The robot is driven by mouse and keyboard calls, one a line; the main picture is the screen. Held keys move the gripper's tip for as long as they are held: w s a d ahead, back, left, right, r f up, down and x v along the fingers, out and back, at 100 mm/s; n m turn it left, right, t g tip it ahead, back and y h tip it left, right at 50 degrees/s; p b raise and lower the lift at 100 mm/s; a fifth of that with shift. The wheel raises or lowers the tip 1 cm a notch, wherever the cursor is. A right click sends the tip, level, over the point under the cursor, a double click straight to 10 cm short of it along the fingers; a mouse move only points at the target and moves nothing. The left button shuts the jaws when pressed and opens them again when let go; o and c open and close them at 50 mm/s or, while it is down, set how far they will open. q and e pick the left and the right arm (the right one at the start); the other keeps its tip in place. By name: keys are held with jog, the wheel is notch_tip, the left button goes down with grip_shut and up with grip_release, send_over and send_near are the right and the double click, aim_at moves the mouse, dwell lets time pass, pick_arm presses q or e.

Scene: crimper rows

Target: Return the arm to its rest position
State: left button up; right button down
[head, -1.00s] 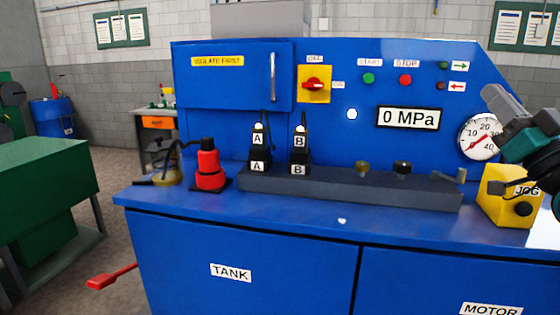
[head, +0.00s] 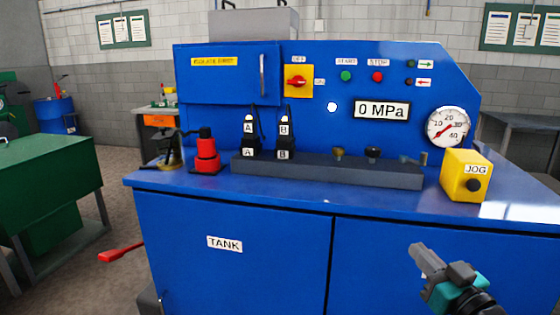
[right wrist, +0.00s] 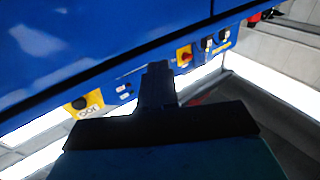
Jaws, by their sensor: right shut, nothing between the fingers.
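My right gripper (head: 432,262) is at the lower right of the head view, in front of the blue cabinet (head: 270,250) and below its top edge. It is shut and empty, apart from the panel and the yellow JOG box (head: 462,182). In the right wrist view the shut gripper (right wrist: 157,72) points toward the blue machine, with the JOG box (right wrist: 84,106) at the left. My left gripper does not show.
The blue bench carries a red jack (head: 206,156), valves A (head: 248,140) and B (head: 284,140), a dark manifold (head: 325,170) and a gauge (head: 447,128). The display (head: 382,110) reads 0 MPa. A green table (head: 45,175) stands at the left.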

jog(key=s+a+f+g+h, duration=0.1)
jog(key=s+a+f+g, duration=0.2)
jog(key=s+f, duration=0.8)
jog(key=s+a+f+g+h, duration=0.2)
jog(key=s+a+f+g, duration=0.2)
jog(key=s+f, duration=0.7)
notch_tip(320, 180, down, 4)
jog(key=shift+a+f+g, duration=0.2)
jog(key=shift+a+g, duration=0.1)
jog(key=shift+a, duration=0.9)
jog(key=c, duration=1.8)
grip_release()
jog(key=shift+c, duration=0.2)
